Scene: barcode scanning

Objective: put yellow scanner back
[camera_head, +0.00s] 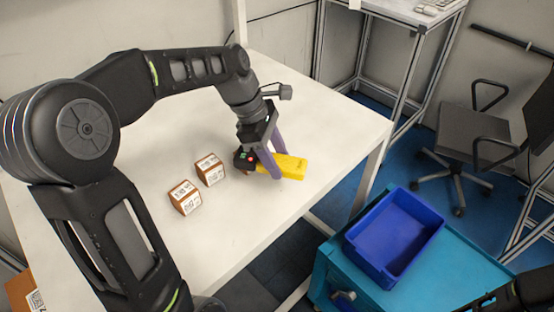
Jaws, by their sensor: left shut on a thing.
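The yellow scanner (285,170) is on or just above the white table (245,215), near its right part. My left gripper (270,170) reaches down from above with its purple fingers shut on the scanner. The fingers and wrist hide part of the scanner's left end. I cannot tell whether the scanner touches the tabletop. Part of my right arm shows dark at the lower right corner; its gripper is out of the picture.
Two small brown boxes with white labels, one (185,197) nearer and one (210,170) farther, stand left of the scanner. A blue bin (395,235) sits on a teal cart (335,265) at the right. An office chair (470,130) stands beyond. The table's front middle is clear.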

